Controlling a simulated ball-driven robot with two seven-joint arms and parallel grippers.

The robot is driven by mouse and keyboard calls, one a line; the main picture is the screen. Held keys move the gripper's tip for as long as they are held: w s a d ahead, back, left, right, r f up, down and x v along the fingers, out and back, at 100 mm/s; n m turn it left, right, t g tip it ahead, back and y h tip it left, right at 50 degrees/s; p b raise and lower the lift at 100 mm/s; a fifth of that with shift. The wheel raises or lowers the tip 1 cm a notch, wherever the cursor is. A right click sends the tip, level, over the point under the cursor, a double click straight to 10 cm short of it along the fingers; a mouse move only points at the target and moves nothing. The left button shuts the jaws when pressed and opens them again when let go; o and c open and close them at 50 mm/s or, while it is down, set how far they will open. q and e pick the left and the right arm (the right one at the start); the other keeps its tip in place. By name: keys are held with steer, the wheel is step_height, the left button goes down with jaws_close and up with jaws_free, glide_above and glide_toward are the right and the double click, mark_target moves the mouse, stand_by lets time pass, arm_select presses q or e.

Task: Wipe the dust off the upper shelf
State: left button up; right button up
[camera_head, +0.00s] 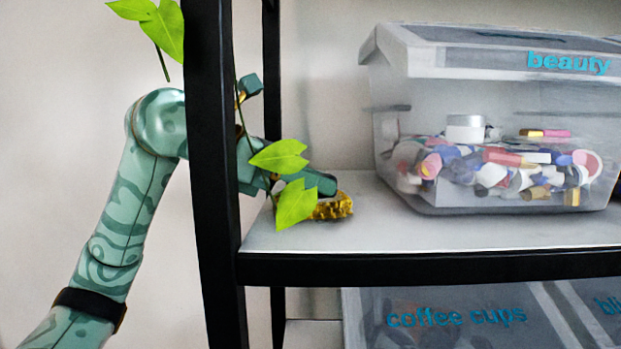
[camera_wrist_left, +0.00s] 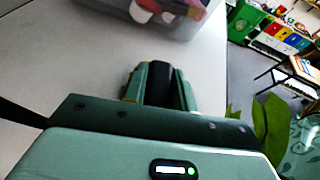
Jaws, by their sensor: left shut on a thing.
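The upper shelf (camera_head: 400,235) is a pale grey board with a black front edge; its bare surface also shows in the left wrist view (camera_wrist_left: 75,65). No separate patch of dust stands out. My left gripper (camera_head: 325,194) reaches in behind the black upright at the shelf's left end, low over the board. It is shut on a dark thing (camera_wrist_left: 158,84), seen between the fingers in the left wrist view. A mottled gold piece shows at the fingertips in the head view; I cannot tell whether it is held or part of a finger. Leaves partly hide the gripper. My right gripper is out of view.
A clear "beauty" bin (camera_head: 400,120) of small cosmetics stands on the shelf, right of the gripper. A black upright (camera_head: 212,150) and hanging green leaves (camera_head: 279,157) cross the arm. A "coffee cups" bin (camera_head: 455,318) is below. Bare board lies between gripper and bin.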

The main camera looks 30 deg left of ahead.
arm_select(q)
steer(key=shift+s+d+f, duration=0.1)
steer(key=shift+s+d, duration=0.35)
steer(key=shift+s, duration=0.3)
steer(key=shift+w+f, duration=0.1)
steer(key=shift+f, duration=0.15)
